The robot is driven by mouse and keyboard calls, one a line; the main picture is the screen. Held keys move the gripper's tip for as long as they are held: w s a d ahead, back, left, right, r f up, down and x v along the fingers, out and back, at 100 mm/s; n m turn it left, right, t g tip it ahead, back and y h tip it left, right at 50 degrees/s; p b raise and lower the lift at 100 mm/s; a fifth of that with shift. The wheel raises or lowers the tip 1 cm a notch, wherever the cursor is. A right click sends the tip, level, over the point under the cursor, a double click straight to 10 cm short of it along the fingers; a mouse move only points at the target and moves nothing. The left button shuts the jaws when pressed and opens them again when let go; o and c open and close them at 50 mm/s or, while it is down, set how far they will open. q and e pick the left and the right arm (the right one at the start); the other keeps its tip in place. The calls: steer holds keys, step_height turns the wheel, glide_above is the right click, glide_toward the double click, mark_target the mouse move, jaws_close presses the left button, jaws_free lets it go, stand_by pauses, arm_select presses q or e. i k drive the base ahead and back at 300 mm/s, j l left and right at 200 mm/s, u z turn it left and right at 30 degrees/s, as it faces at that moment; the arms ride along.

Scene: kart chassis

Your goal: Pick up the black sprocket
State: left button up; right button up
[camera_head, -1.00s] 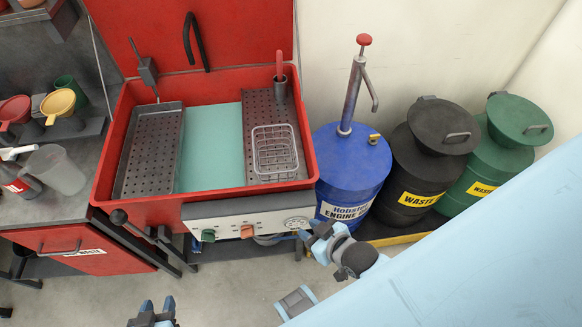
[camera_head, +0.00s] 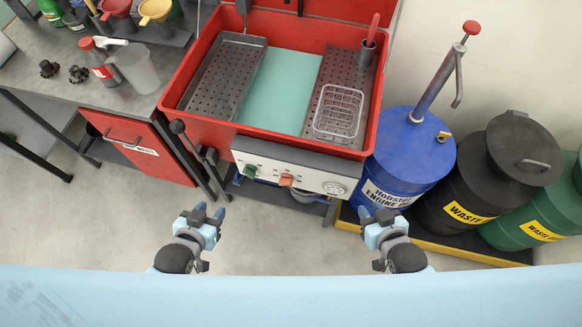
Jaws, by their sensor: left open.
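Two small dark, toothed parts that look like sprockets lie on the grey workbench at the upper left. One dark sprocket (camera_head: 48,68) is further left, and the other dark sprocket (camera_head: 78,74) is just right of it, near a red bottle. They are small in view, and I cannot tell their exact shades apart. My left gripper (camera_head: 209,211) is open and empty over the floor, in front of the red cabinet, well to the right of and nearer than the sprockets. My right gripper (camera_head: 375,213) is open and empty in front of the blue drum.
The workbench (camera_head: 40,95) also holds a red bottle (camera_head: 100,66), a clear beaker (camera_head: 134,70) and funnels. A red parts washer (camera_head: 172,108) with trays and a wire basket stands ahead. Blue (camera_head: 410,150), black and green drums stand right. The floor before me is clear.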

mark_target(48, 69)
steer(key=j+u, duration=0.15)
steer(key=j, duration=1.35)
steer(key=i+j+u, duration=0.15)
steer(key=j, duration=0.2)
steer(key=i+j, duration=0.1)
steer(key=j, duration=0.25)
